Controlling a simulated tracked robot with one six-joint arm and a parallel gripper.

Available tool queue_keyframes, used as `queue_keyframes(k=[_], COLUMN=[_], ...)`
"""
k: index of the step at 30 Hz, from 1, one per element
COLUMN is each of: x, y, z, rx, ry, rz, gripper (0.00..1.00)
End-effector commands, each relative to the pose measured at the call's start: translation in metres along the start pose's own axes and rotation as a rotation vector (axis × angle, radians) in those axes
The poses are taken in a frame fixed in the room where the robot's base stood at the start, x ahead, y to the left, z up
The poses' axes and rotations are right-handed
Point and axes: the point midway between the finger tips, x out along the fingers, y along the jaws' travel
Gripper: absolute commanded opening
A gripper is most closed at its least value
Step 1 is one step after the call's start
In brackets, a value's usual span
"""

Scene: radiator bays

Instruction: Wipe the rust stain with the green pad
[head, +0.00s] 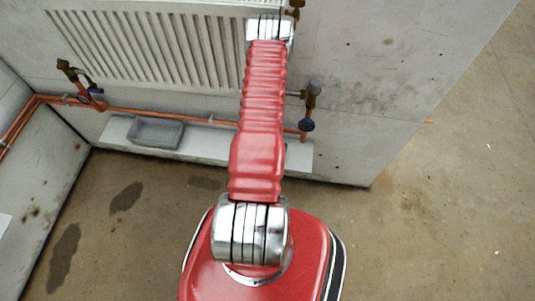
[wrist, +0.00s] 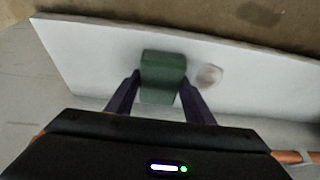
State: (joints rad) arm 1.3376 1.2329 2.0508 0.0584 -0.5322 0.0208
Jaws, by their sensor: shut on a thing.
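In the wrist view, my gripper (wrist: 158,93) is shut on the green pad (wrist: 162,70), one dark finger on each side of it. The pad is over the white ledge (wrist: 95,52); I cannot tell whether it touches the surface. A brownish rust stain (wrist: 208,76) shows on the ledge just right of the pad, apart from it. In the head view my red arm hides the gripper, the pad and the stain; the ledge (head: 207,140) shows below the radiator.
A grey tray (head: 155,132) sits on the ledge's left part. Copper pipes (head: 180,115) run above the ledge, with valves (head: 308,105) at the right and left. The white radiator (head: 150,45) hangs above. Dark patches (head: 127,196) mark the floor, which is open to the right.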

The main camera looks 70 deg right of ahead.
Motion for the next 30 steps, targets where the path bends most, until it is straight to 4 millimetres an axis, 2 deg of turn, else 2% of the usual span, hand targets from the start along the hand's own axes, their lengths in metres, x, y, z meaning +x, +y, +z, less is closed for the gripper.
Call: queue_keyframes(k=[4, 22, 30], x=[-0.001, 0.002, 0.002], y=[0.006, 0.005, -0.006], z=[-0.001, 0.000, 0.000], rx=[0.001, -0.001, -0.005], ry=[0.001, 0.002, 0.001], rz=[0.000, -0.001, -0.003], gripper=[0.30, 0.30, 0.30])
